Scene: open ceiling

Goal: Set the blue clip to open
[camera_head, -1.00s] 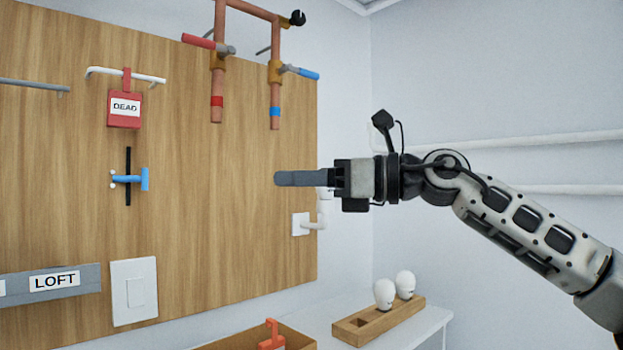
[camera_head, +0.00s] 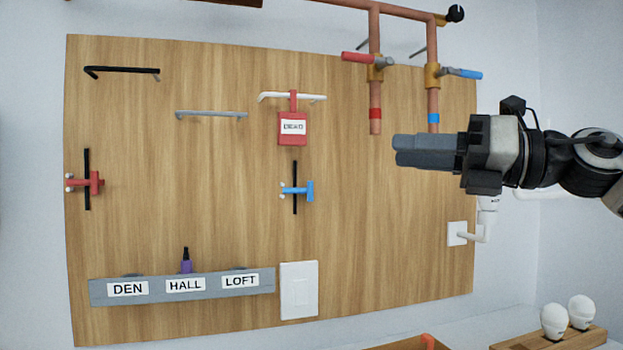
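The blue clip (camera_head: 297,190) is on a vertical black slot or rod on the wooden board, right of the board's middle. It has a blue bar lying level with a wider upright blue end at its right, and small white ends at its left. My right gripper (camera_head: 395,151) is to the right of the clip and above it, apart from it, pointing left. Its two grey fingers look to lie together with no gap and nothing between them. My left gripper is not in view.
A similar red clip (camera_head: 86,182) is at the board's left. A red tag (camera_head: 292,128) hangs above the blue clip. Copper pipes with a red handle (camera_head: 360,57) and a blue handle (camera_head: 462,73) are above my gripper. A labelled grey rail (camera_head: 182,286) and white switch (camera_head: 299,290) are below.

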